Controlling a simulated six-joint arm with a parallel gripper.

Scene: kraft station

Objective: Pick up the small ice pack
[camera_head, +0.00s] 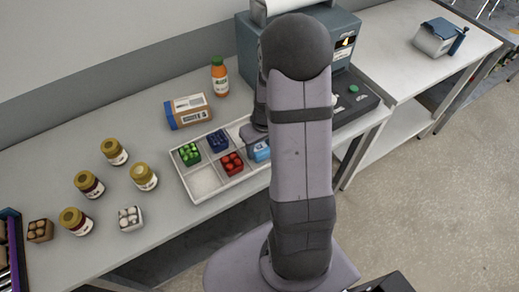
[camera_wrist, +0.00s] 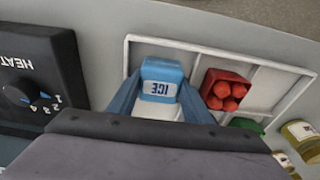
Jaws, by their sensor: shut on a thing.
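The small ice pack (camera_wrist: 161,80) is a blue and white block marked ICE, seen at the middle of the wrist view. In the head view its blue side (camera_head: 262,152) shows just left of my arm. My gripper (camera_wrist: 160,100) is shut on the ice pack, with one blue-grey finger on each side of it. The pack is at the end compartment of the white divided tray (camera_head: 204,184). I cannot tell whether it touches the tray floor. My arm hides part of the gripper and tray in the head view.
The tray also holds a green pack (camera_head: 189,154), a dark blue one (camera_head: 217,141) and a red one (camera_head: 232,164). An orange bottle (camera_head: 220,76) and a carton (camera_head: 188,111) stand behind. Several jars (camera_head: 114,152) are left. A machine with a heat knob (camera_wrist: 18,92) is beside the tray.

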